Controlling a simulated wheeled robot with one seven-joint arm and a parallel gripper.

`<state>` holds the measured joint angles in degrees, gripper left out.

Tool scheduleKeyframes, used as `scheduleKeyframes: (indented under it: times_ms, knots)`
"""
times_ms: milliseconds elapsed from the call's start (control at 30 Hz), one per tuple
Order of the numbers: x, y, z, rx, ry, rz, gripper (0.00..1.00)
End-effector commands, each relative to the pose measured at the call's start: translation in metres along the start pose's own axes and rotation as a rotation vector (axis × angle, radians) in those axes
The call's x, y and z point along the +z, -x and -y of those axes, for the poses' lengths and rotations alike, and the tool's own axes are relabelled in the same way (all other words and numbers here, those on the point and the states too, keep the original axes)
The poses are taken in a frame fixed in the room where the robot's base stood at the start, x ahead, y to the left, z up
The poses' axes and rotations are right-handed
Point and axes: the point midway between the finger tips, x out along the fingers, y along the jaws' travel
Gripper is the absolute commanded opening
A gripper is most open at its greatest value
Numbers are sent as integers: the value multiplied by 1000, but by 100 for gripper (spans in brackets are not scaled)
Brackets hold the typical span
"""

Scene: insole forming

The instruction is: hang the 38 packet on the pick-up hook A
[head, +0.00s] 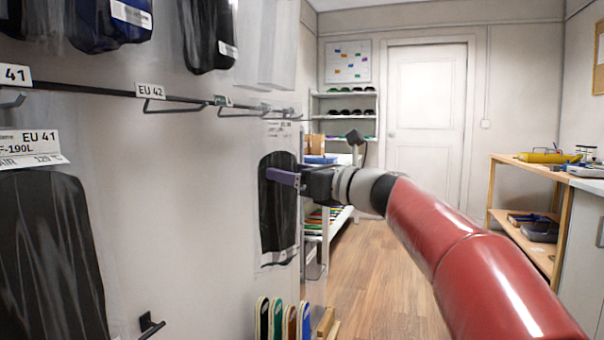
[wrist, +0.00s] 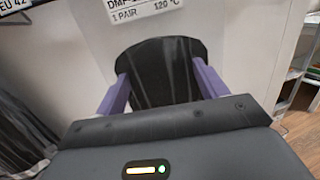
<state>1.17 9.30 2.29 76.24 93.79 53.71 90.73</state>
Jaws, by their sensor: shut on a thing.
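A clear packet with a black insole (head: 279,222) is at the far end of the panel in the head view, upright. The insole also shows in the wrist view (wrist: 160,72), below a white label reading "1 PAIR 120 °C". Its size number cannot be read. My gripper (head: 283,178) is shut on this packet, with purple fingers on either side of the insole in the wrist view (wrist: 163,88). Whether the packet's top is on a hook cannot be told. No hook marked A can be made out.
A rail with hooks and size tags EU 41 and EU 42 (head: 150,91) runs along the left panel (head: 190,200). Other packets hang there, one labelled EU 41 (head: 50,255). A bare hook (head: 150,326) sticks out low. Open wooden floor (head: 385,285) lies to the right.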

Motion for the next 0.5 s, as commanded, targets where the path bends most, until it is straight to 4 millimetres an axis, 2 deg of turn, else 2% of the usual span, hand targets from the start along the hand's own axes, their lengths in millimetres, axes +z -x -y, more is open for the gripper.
scheduleKeyframes:
  times_ms: [500]
  knots:
    - [-5,-30,-9,2,0,1,35]
